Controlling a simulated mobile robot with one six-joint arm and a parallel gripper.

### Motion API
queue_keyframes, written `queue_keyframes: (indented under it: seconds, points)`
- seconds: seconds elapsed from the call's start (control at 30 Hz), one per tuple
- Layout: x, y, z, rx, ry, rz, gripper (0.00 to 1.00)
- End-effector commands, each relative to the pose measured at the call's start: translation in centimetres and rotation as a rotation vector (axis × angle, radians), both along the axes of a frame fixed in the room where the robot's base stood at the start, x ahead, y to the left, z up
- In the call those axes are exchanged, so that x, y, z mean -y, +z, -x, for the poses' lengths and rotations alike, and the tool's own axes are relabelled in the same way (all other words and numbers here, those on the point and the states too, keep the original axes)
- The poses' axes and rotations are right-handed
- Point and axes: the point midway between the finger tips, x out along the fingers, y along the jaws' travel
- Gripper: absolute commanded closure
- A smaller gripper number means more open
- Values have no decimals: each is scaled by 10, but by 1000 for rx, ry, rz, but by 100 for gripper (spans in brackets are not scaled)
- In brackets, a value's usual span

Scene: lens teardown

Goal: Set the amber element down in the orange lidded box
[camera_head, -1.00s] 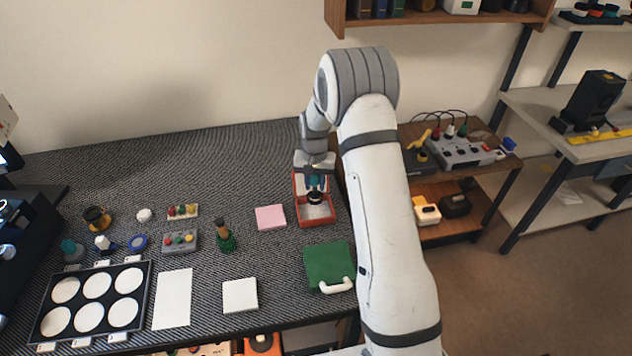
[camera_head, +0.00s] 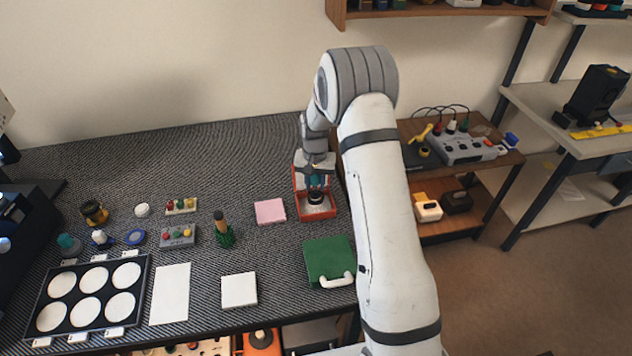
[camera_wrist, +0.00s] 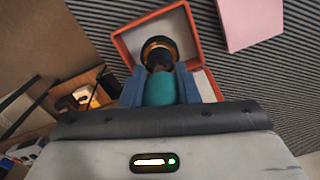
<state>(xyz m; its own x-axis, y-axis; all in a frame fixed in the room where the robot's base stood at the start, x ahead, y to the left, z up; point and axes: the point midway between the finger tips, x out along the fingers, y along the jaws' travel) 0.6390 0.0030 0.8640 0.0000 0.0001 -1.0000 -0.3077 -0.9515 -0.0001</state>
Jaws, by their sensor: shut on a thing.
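My gripper (camera_wrist: 160,88) is shut on a teal piece (camera_wrist: 160,91), which shows between its two blue fingers in the wrist view. At the far end of this piece is a dark round part with an amber-brown rim (camera_wrist: 158,43), seemingly the amber element. The orange box (camera_head: 332,213) stands open with a pale floor, near the right end of the table. It also shows in the wrist view (camera_wrist: 118,43). The dark round end is over or inside the box; I cannot tell whether it touches the floor. My gripper (camera_head: 316,184) points down above the box.
A pink pad (camera_head: 270,211) lies left of the box. A green slab (camera_head: 328,258) with a white handle lies in front. A green-based tool (camera_head: 224,237), a white square (camera_head: 239,290) and a black tray of white discs (camera_head: 66,321) are farther left.

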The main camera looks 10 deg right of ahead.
Motion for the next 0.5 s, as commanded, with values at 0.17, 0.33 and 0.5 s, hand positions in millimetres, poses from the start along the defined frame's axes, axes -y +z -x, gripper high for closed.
queue_keyframes:
  seconds: [0.17,0.33,0.5]
  points:
    - [0,0,0,0,0,0,92]
    - [0,-3,0,0,-1,0,92]
    - [1,-8,0,0,-1,0,92]
